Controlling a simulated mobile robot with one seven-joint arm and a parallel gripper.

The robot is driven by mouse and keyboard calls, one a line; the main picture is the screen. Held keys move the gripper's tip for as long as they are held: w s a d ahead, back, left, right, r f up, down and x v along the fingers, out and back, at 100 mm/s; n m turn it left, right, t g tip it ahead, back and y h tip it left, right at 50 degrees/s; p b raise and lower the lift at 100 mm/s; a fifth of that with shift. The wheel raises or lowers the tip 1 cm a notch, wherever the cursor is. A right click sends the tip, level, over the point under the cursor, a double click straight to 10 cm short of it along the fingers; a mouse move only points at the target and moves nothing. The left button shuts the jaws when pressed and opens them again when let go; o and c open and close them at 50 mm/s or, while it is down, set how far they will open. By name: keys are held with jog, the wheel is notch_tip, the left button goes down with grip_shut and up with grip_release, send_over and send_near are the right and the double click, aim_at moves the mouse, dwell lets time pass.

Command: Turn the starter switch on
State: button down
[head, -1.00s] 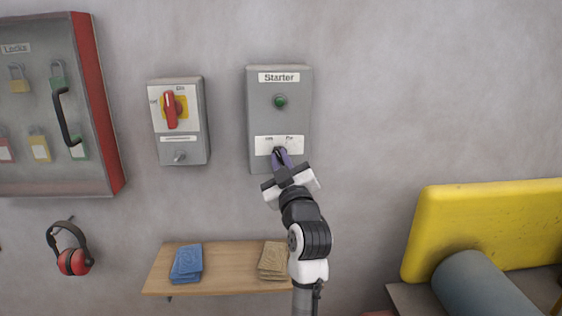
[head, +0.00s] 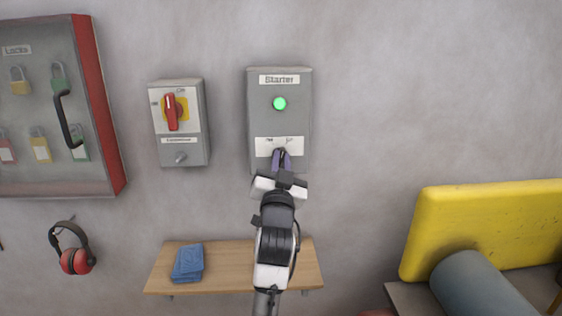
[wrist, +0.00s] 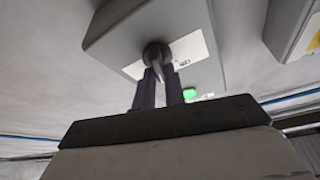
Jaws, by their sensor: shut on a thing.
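The starter box (head: 257,125) is a grey wall box labelled "Starter" in the head view. Its round green lamp (head: 280,104) is brightly lit; it also glows in the wrist view (wrist: 190,93). The starter switch (wrist: 156,54) is a dark knob on the white label plate, seen in the wrist view. My gripper (head: 281,156) is at the lower part of the box, its purple fingers shut on the knob. In the head view the fingers mostly hide the knob.
An isolator box (head: 192,138) with a red rotary handle (head: 172,112) hangs to the left. A locks cabinet (head: 98,120) is farther left. A wooden shelf (head: 225,275) with blue cloths (head: 187,264) is below. A yellow guard (head: 480,225) stands at the right.

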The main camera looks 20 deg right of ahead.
jog(key=shift+m+g+h, duration=0.5)
jog(key=shift+m+h, duration=0.1)
jog(key=shift+m, duration=1)
jog(key=c, duration=1.5)
grip_release()
jog(key=shift+o, duration=0.2)
jog(key=b+v, duration=0.5)
jog(key=v, duration=0.8)
jog(key=shift+s+a+f+b, duration=0.15)
jog(key=shift+s+b, duration=0.15)
